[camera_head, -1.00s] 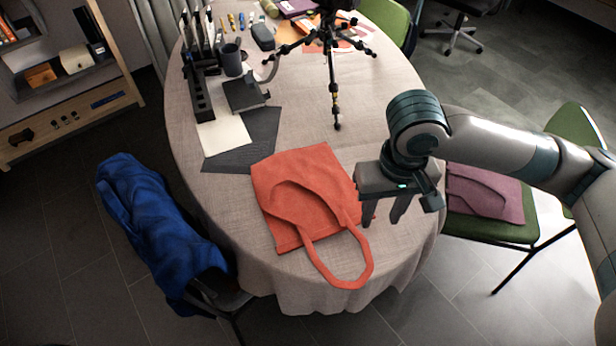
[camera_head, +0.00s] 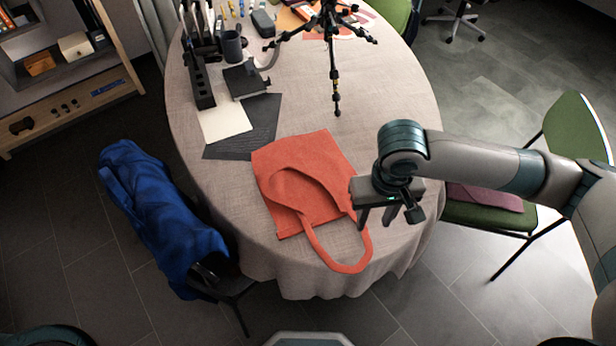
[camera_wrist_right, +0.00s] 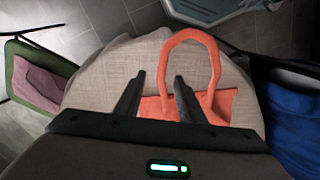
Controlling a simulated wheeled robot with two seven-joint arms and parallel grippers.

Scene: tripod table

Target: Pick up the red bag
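The red bag (camera_head: 318,165) lies flat on the near part of the round cloth-covered table (camera_head: 385,95). Its handle loop reaches toward the near table edge. My right gripper (camera_head: 376,222) is just right of the bag, pointing down, with its fingers apart. Part of the bag's body is hidden behind the gripper there. My left gripper is not in view.
A black tripod (camera_head: 333,60) stands at the table's back. Dark and white sheets (camera_head: 225,122), a mug (camera_head: 232,46) and a black rack (camera_head: 203,88) lie left. A blue garment (camera_head: 160,215) drapes a chair at left; a green chair (camera_head: 490,215) is at right.

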